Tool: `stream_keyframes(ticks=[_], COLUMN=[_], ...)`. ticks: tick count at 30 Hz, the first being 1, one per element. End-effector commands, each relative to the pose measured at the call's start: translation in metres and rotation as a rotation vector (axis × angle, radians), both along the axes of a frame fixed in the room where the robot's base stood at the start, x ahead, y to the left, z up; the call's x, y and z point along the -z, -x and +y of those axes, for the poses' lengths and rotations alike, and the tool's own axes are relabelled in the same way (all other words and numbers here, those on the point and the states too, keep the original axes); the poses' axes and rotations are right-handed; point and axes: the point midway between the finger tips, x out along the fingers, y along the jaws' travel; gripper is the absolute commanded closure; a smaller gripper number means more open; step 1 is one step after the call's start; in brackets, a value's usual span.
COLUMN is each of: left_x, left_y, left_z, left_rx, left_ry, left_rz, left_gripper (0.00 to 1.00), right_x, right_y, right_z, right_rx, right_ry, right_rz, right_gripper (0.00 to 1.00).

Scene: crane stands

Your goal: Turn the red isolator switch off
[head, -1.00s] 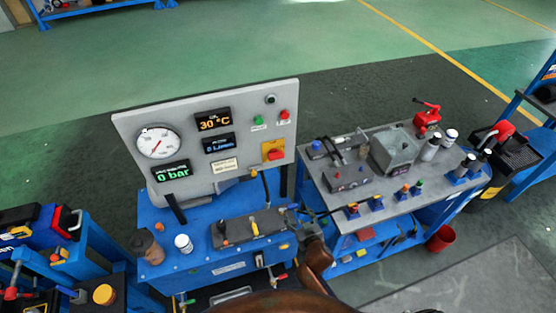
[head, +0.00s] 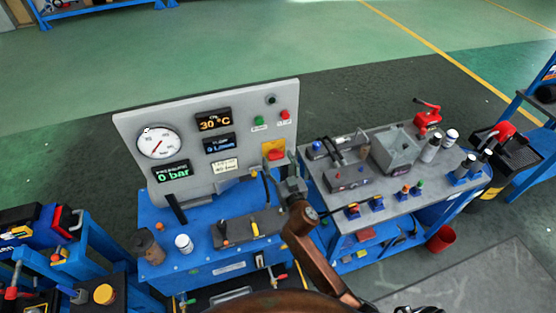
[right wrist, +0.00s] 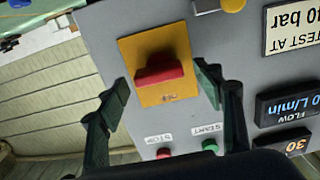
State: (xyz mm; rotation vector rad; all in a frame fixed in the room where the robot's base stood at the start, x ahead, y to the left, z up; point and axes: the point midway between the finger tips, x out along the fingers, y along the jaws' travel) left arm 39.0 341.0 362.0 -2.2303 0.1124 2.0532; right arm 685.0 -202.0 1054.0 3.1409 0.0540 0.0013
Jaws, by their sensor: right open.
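The red isolator switch (head: 277,155) sits on a yellow plate (head: 267,147) at the lower right of the grey gauge panel (head: 203,184). In the right wrist view the red handle (right wrist: 160,72) lies crosswise on its yellow plate (right wrist: 185,42). My right gripper (head: 284,172) is just in front of the panel, close below the switch. In the right wrist view its open fingers (right wrist: 162,82) stand on either side of the handle, with space between them and it. Contact with the panel cannot be told. My left gripper is not in view.
Red stop (right wrist: 164,153) and green start (right wrist: 209,145) buttons are near the switch. The blue bench below bears a lever block (head: 262,226) and a white-capped jar (head: 183,243). A grey-topped table (head: 410,181) with tools stands to the right.

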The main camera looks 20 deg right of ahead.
Motion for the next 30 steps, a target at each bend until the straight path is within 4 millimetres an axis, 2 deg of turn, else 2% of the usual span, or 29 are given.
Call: stream_keyframes(ticks=[10,27,30], left_x=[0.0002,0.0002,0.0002], left_y=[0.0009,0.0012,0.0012], left_z=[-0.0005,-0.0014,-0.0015], left_rx=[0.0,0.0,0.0], left_ry=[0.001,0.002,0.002], left_rz=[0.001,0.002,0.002], left_gripper=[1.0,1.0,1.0], right_x=[0.0005,0.0006,0.0007], right_y=[-0.0042,-0.004,-0.004], right_z=[-0.0002,0.0001,0.0002], right_rx=[0.0,0.0,0.0], right_ry=[0.0,0.0,0.001], right_rz=[0.001,0.001,0.001], right_gripper=[0.4,0.79,0.81])
